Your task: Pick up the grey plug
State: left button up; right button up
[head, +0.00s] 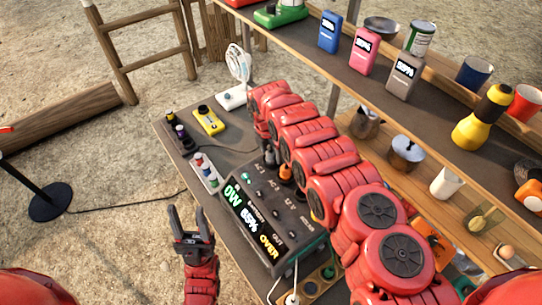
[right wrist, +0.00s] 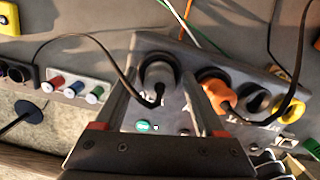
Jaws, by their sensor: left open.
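The grey plug (right wrist: 158,80) stands in a socket on top of the power station, with a black cable from its head. In the right wrist view it lies between the two fingers of my right gripper (right wrist: 160,84). The fingers are apart, with a narrow gap on each side of the plug. In the head view my red right arm largely hides this gripper, and the plug (head: 270,156) shows small beside it. My left gripper (head: 190,236) is open and empty, off the near left edge of the table.
The power station (head: 262,225) shows 0W, 85% and OVER.

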aim_at(271, 149)
grip_shut()
jog(key=shift+r, duration=0.1)
jog(key=shift+r+b, duration=0.4)
jog(key=shift+r, duration=0.3)
notch_tip(271, 149, up, 5)
jog(key=b, duration=0.2)
jog(key=shift+w+r+b, duration=0.15)
jog(key=shift+r+b, duration=0.05)
jog(key=shift+b, duration=0.2)
notch_tip(271, 149, up, 11)
jog(key=b, duration=0.2)
jog(key=shift+s+a, duration=0.1)
jog(key=shift+s, duration=0.1)
